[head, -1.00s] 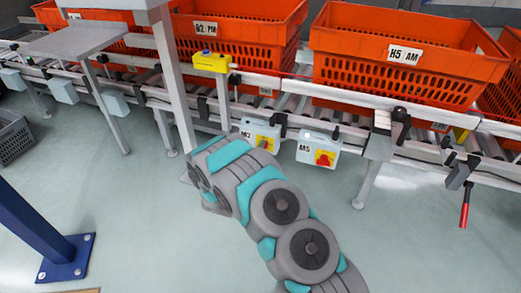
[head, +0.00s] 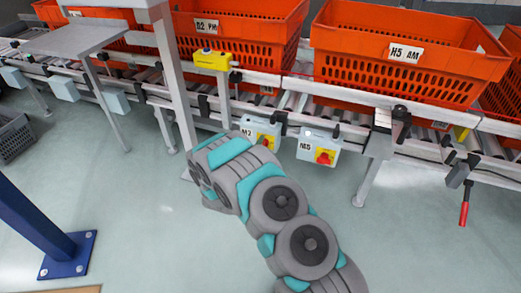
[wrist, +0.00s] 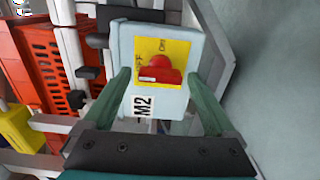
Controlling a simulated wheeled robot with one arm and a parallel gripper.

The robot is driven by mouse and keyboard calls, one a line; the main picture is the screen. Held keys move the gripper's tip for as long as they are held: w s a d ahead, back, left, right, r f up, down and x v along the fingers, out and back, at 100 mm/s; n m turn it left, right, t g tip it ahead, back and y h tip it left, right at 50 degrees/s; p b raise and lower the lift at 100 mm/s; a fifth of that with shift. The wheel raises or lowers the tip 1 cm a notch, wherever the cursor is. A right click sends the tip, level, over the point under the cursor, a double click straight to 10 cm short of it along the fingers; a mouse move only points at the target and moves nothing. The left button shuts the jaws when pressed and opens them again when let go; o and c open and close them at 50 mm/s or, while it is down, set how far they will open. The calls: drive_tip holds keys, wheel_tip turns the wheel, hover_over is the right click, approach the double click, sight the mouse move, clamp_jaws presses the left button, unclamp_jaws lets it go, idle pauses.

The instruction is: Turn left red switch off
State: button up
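The left red switch (wrist: 160,70) is a red rotary knob on a yellow plate with ON and OFF lettering. It sits on a pale grey box (wrist: 173,105) labelled M2, which also shows in the head view (head: 247,122), partly behind my arm. I cannot tell for certain which setting the knob is at. My gripper (wrist: 160,77) is open, its two green fingers apart on either side of the knob in the wrist view. I cannot tell whether they touch the box. The gripper is hidden behind my arm in the head view.
A similar box labelled M5 (head: 318,147), with its own red switch (head: 324,157), hangs close to the right. Orange totes (head: 400,75) stand on the roller conveyor above. A yellow box (head: 212,60) on a post and a grey table leg (head: 173,75) are to the left.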

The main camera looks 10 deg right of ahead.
drive_tip(key=shift+v, duration=3.9)
